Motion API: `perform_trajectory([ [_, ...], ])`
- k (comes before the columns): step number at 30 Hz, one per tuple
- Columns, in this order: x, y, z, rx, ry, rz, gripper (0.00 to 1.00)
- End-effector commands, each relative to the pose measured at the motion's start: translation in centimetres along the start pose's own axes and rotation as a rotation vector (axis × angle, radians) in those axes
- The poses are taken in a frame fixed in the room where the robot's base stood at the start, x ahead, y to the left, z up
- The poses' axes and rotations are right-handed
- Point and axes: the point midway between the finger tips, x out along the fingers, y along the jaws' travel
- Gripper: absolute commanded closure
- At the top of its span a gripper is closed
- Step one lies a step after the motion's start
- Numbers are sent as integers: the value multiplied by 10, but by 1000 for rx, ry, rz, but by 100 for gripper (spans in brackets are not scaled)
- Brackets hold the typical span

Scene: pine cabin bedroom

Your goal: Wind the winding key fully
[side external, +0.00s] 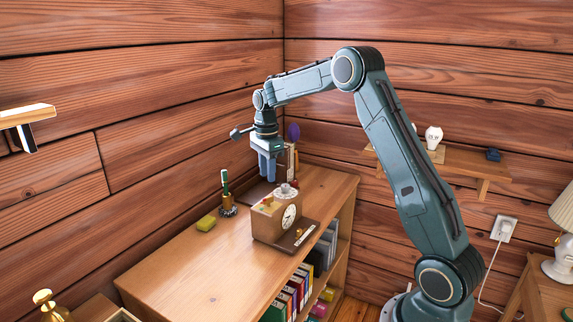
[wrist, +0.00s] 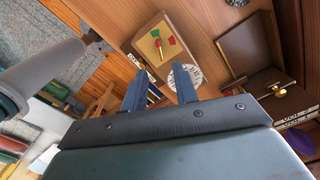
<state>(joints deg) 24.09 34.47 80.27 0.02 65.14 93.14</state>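A wooden box with a clock face (side external: 289,217) stands on the shelf top in the side view.
Books stand behind. The shelf top (side external: 190,267) is clear at the front left.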

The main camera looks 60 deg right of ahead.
Motion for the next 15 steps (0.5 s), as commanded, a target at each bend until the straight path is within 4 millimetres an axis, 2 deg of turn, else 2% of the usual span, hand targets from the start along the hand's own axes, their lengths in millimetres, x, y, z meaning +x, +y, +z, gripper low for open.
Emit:
perform_trajectory([
  [6, -36, 0, 0, 0, 0, -3, 71],
  [15, -59, 0, 0, 0, 0, 0, 71],
])
